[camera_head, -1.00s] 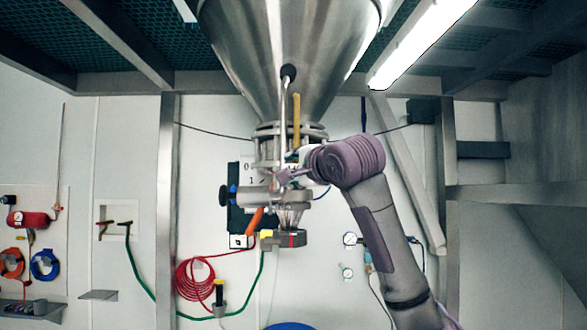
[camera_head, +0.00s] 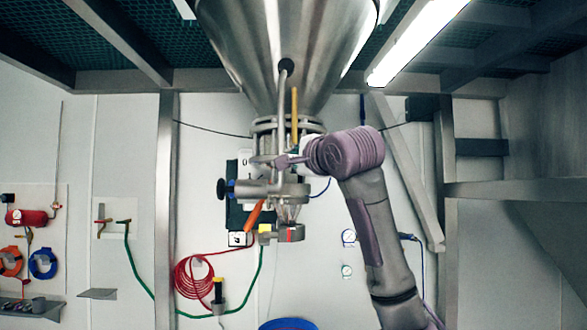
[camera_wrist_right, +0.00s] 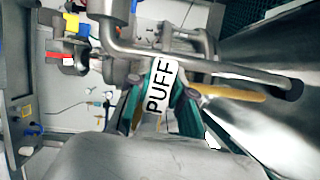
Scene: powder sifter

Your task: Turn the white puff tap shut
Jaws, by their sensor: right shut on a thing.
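The white puff tap handle (camera_wrist_right: 160,88), with PUFF in black letters, shows in the right wrist view beside a bent metal pipe. My right gripper (camera_wrist_right: 158,100) is shut on it, with a green-padded finger on each side. In the head view my right gripper (camera_head: 288,160) reaches in from the right to the pipework under the steel hopper (camera_head: 290,50). The tap's handle is hard to make out there among the fittings. My left gripper is in neither view.
A yellow handle (camera_head: 294,108) stands upright beside the bent pipe (camera_head: 283,105). An orange handle (camera_head: 254,216) and a black knob (camera_head: 221,189) sit lower left. A red coiled hose (camera_head: 192,277) hangs on the wall. There is free room below the outlet.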

